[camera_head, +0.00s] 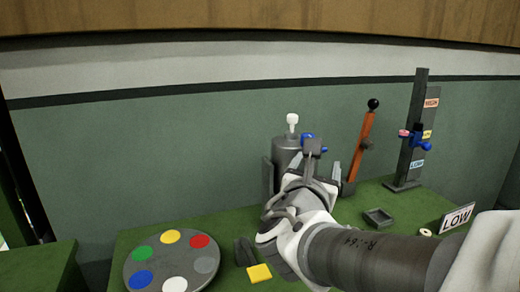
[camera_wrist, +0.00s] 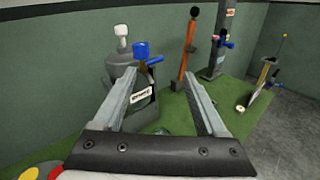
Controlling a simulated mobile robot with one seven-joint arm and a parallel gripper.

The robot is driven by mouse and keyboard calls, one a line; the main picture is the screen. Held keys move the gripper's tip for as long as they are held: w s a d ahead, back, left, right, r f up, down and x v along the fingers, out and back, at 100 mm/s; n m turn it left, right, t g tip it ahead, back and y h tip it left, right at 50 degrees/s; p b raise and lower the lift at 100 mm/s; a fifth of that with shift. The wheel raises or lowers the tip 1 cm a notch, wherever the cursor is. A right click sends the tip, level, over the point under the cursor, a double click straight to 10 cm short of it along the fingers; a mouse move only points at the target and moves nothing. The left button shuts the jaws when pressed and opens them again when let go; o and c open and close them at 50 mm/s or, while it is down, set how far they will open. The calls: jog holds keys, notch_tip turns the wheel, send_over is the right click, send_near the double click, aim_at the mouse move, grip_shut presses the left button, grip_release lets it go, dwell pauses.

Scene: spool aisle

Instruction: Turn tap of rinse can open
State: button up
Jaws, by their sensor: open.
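The rinse can (camera_head: 287,152) is a grey metal can with a white knob on top, standing on the green table against the back wall. My arm hides its lower front. In the wrist view the can (camera_wrist: 118,74) is left of centre, with a white label on its front. Its blue tap (camera_wrist: 141,50) sticks out near the top; the blue also shows in the head view (camera_head: 308,139). My gripper (camera_wrist: 166,72) is open and empty, its fingers pointing toward the can's right side. The left finger overlaps the can in the picture; I cannot tell if they touch.
An orange lever (camera_head: 363,145) with a black ball and a grey post (camera_head: 414,130) with a blue slider stand right of the can.

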aim_at(309, 136)
jog(key=w+n, duration=0.1)
jog(key=w, duration=0.4)
jog(key=w+d+b, duration=0.1)
jog(key=w, duration=0.5)
jog(key=w+d+n+t+y+b, duration=0.1)
jog(key=w, duration=0.5)
jog(key=shift+w+d+f+n, duration=0.1)
jog(key=shift+f+n, duration=0.05)
jog(key=shift+n, duration=0.15)
grip_shut()
